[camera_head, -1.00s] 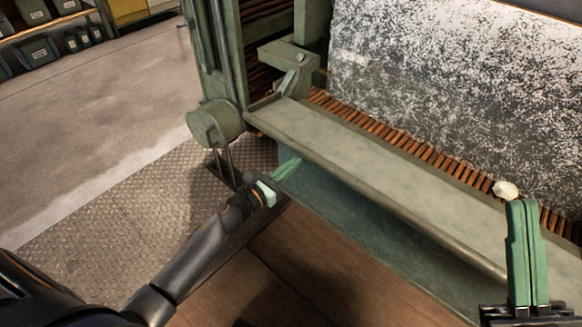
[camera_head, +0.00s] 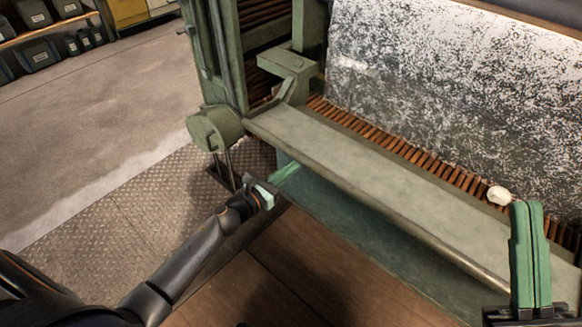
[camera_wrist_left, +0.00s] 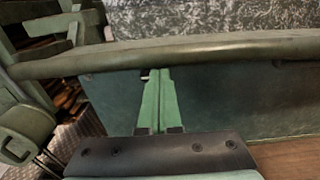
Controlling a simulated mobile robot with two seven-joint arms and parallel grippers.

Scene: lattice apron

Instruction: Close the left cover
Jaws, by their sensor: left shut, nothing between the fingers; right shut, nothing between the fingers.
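A long flat green panel (camera_head: 365,175) with a rounded front lip runs along the machine's front; I cannot tell for sure that it is the left cover. Its lip (camera_wrist_left: 215,48) crosses the left wrist view. Below it is a darker green face (camera_head: 350,208). My left gripper (camera_head: 291,167) is shut and empty, its tips below the lip at the panel's left part. In the left wrist view its green fingers (camera_wrist_left: 157,78) are together, just under the lip; contact is unclear. My right gripper (camera_head: 527,210) is shut and empty, upright in front of the panel's right part.
Wooden slats (camera_head: 410,147) and a speckled white sheet (camera_head: 450,80) lie behind the panel. A green post (camera_head: 218,60) and round housing (camera_head: 214,128) stand at its left end. A small white knob (camera_head: 499,195) is near my right gripper. Open floor (camera_head: 90,120) lies left.

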